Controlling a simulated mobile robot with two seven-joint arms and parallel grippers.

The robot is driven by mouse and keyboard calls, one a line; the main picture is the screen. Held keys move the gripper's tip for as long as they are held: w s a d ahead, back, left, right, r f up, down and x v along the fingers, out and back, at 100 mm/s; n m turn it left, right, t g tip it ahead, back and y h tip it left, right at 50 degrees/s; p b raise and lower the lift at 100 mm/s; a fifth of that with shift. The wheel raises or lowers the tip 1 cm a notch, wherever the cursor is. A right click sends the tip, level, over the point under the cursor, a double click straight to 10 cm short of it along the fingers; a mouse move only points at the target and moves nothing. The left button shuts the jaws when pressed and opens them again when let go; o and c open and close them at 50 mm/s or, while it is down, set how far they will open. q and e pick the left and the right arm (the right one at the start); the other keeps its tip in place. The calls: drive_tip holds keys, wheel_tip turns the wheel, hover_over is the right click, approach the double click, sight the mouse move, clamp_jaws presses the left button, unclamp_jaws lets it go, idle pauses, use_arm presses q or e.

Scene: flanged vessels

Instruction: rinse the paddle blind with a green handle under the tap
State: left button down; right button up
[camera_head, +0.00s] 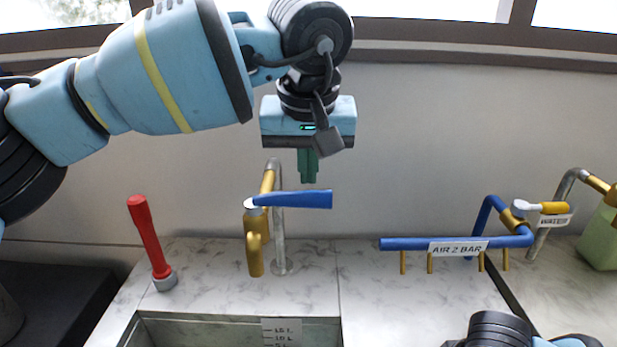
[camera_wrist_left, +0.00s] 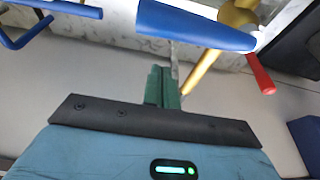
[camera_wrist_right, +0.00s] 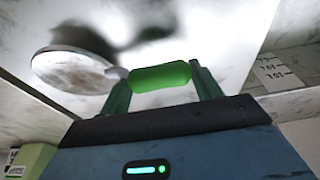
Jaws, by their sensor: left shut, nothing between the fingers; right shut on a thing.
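The paddle blind, a round pale grey disc (camera_wrist_right: 72,70) with a bright green handle (camera_wrist_right: 160,77), is in my right gripper (camera_wrist_right: 161,84). The right fingers are shut on the handle, one at each end. In the head view only part of my right arm shows at the bottom right; the blind is out of sight there. The brass tap (camera_head: 255,228) with a long blue lever (camera_head: 292,200) stands behind the sink; the lever points right. My left gripper (camera_head: 308,182) is shut and empty, just above the lever. In the left wrist view, the lever (camera_wrist_left: 190,25) lies beyond the fingertips.
The sink (camera_head: 235,332) lies at the bottom, with a scale label (camera_head: 281,331). A red handle (camera_head: 150,238) stands left of the tap. A blue pipe marked AIR 2 BAR (camera_head: 405,244) and a tap labelled WATER (camera_head: 553,220) stand on the right, near a green container (camera_head: 601,236).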

sight(311, 192)
drive_tip(key=shift+w+r+p, duration=0.1)
drive_tip(key=shift+r+p, duration=0.2)
drive_tip(key=shift+p, duration=0.05)
drive_tip(key=shift+c, duration=0.8)
drive_tip(key=shift+r, duration=0.15)
use_arm(q)
drive_tip(key=s, duration=0.3)
drive_tip(key=shift+s+r, duration=0.3)
drive_tip(key=shift+s, duration=0.1)
drive_tip(key=shift+s+m, duration=0.4)
drive_tip(key=shift+m, duration=0.2)
use_arm(e)
drive_tip(key=shift+r, duration=0.35)
use_arm(q)
drive_tip(key=shift+s+d+m+h, duration=0.1)
drive_tip(key=shift+s+m+h, duration=0.5)
drive_tip(key=shift+m, duration=0.5)
use_arm(e)
drive_tip(key=shift+w+r, duration=0.1)
drive_tip(key=shift+r, duration=0.05)
use_arm(q)
drive_tip(key=shift+s, duration=0.1)
drive_tip(key=shift+p, duration=0.3)
